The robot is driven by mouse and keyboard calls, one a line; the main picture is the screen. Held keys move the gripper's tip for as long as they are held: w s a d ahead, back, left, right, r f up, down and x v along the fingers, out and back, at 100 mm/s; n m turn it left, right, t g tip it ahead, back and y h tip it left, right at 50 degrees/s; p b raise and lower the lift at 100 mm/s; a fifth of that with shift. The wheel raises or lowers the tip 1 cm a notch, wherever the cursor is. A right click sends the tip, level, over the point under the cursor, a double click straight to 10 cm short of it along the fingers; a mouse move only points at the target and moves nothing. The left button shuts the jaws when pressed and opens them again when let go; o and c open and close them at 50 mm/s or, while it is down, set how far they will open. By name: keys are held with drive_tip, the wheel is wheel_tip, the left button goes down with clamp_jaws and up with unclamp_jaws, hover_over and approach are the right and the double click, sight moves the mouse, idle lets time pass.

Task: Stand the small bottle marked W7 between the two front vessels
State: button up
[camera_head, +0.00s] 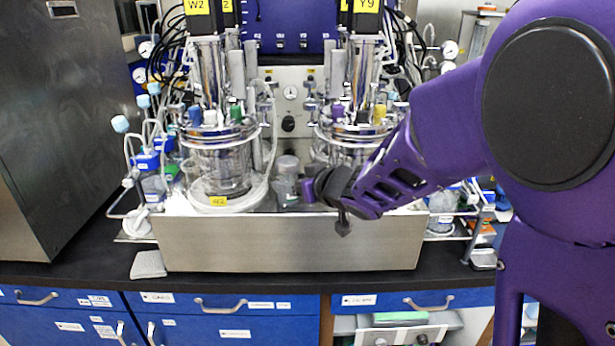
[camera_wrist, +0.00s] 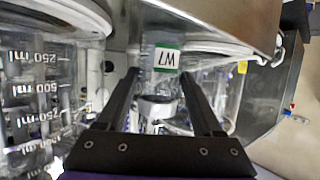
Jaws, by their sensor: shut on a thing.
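The small clear bottle marked W7 (camera_wrist: 165,60) lies between my two dark fingers in the wrist view. Its white label with a green edge reads upside down there. In the head view a small clear bottle with a grey cap (camera_head: 287,178), seemingly the same one, is upright in the gap between the vessels. My gripper (camera_head: 312,188) reaches it from the right and is shut on it; the wrist view shows the fingers too (camera_wrist: 165,100). The left front vessel (camera_head: 222,170) is in plain view. The right front vessel (camera_head: 330,148) is partly behind my arm. The bottle's base is hard to see.
A steel tray wall (camera_head: 290,243) runs along the front, below my gripper. Tubes and cables (camera_head: 270,130) hang around both vessels. A graduated glass vessel (camera_wrist: 45,95) is close on the left in the wrist view. The dark bench (camera_head: 90,245) is mostly clear at the left.

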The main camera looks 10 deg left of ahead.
drive_tip(key=shift+f, duration=0.15)
drive_tip(key=o, duration=1.5)
